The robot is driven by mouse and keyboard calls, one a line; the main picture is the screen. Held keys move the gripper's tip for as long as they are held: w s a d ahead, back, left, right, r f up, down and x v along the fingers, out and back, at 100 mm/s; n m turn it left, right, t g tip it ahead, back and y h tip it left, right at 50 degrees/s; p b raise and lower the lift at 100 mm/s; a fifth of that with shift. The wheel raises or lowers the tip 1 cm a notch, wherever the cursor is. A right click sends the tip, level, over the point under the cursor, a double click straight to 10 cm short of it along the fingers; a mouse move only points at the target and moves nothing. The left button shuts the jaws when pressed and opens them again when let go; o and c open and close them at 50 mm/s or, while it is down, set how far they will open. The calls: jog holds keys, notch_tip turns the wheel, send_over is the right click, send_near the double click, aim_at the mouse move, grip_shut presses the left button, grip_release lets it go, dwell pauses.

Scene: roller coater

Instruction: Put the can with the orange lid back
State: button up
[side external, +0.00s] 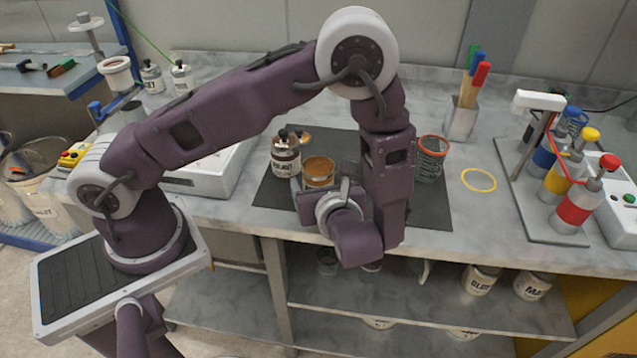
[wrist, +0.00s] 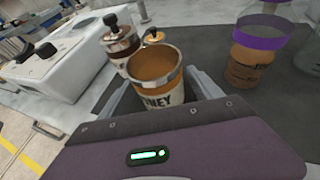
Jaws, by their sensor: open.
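A can (side external: 319,174) with an orange-brown top stands upright on the dark mat. In the wrist view this can (wrist: 160,96) carries a label ending in "NEY" and has a metal rim; I cannot tell whether the orange surface inside is a lid or the contents. My gripper (side external: 322,190) is open and low at the can's near side. In the wrist view its fingers (wrist: 165,88) lie on either side of the can; contact is not clear. A small orange lid with a dark knob (side external: 304,138) lies behind, also in the wrist view (wrist: 153,37).
A labelled can with a dark knob (side external: 285,157) stands close at the left. In the wrist view, a purple-banded jar (wrist: 258,55) stands at the right. A red-rimmed mesh cup (side external: 430,160) is right of my arm. A yellow ring (side external: 478,180) lies on the bench. The lower shelf holds cans.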

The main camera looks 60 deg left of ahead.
jog(key=v, duration=1.2)
jog(key=s+a+r+n+h, duration=0.3)
jog(key=s+r+n+h, duration=0.3)
jog(key=n, duration=0.5)
jog(key=s+a+r+n+h, duration=0.3)
jog(key=s+r+n+h, duration=0.3)
jog(key=r+n, duration=0.5)
jog(key=shift+s+a+n, duration=0.3)
jog(key=shift+a, duration=0.1)
